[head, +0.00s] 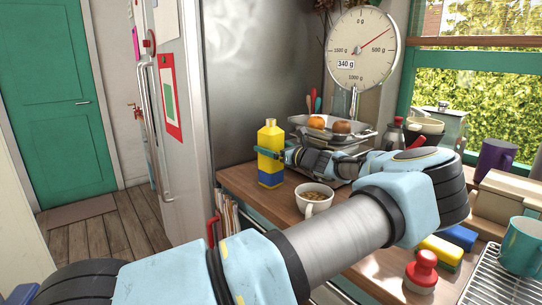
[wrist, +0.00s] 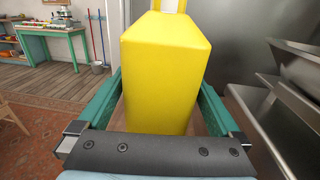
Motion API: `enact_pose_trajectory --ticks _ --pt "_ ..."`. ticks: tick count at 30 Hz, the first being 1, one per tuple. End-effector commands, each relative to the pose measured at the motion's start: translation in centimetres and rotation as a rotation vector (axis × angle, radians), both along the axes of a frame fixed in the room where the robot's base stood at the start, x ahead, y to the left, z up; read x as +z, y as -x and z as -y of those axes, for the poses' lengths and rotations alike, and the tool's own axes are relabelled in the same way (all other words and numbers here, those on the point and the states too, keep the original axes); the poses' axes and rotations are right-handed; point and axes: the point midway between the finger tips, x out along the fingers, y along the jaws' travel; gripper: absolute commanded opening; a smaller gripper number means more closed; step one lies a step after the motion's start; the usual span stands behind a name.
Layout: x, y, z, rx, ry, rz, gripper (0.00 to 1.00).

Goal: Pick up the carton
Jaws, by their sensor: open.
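The carton (head: 271,140) is yellow with a blue lower part and a small cap. It stands upright near the left edge of the wooden counter in the head view. My gripper (head: 268,153) reaches it from the right at mid-height. In the wrist view the carton (wrist: 160,65) fills the middle, between the two green fingers of my gripper (wrist: 158,100). The fingers are open, one on each side of the carton. Whether either finger touches it I cannot tell. The carton's lower part is hidden in the wrist view.
A kitchen scale with a steel tray (head: 352,138) holding fruit stands behind my gripper. A white cup (head: 313,205) sits on the counter in front of the carton. A steel fridge (head: 262,75) rises behind.

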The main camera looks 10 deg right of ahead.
Motion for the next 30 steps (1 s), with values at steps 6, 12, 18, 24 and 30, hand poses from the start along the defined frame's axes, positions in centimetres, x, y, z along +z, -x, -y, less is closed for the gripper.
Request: enact_pose_trajectory --ticks 6,12,18,24,30 --pt "-0.03 0.03 0.02 0.000 0.000 0.000 0.85" --pt "-0.02 0.04 0.01 0.000 0.000 0.000 0.63" --pt "-0.02 0.05 0.02 0.000 0.000 0.000 0.40" --pt "0.00 0.04 0.01 0.000 0.000 0.000 0.31" --pt "0.29 0.04 0.03 0.000 0.002 0.001 0.31"
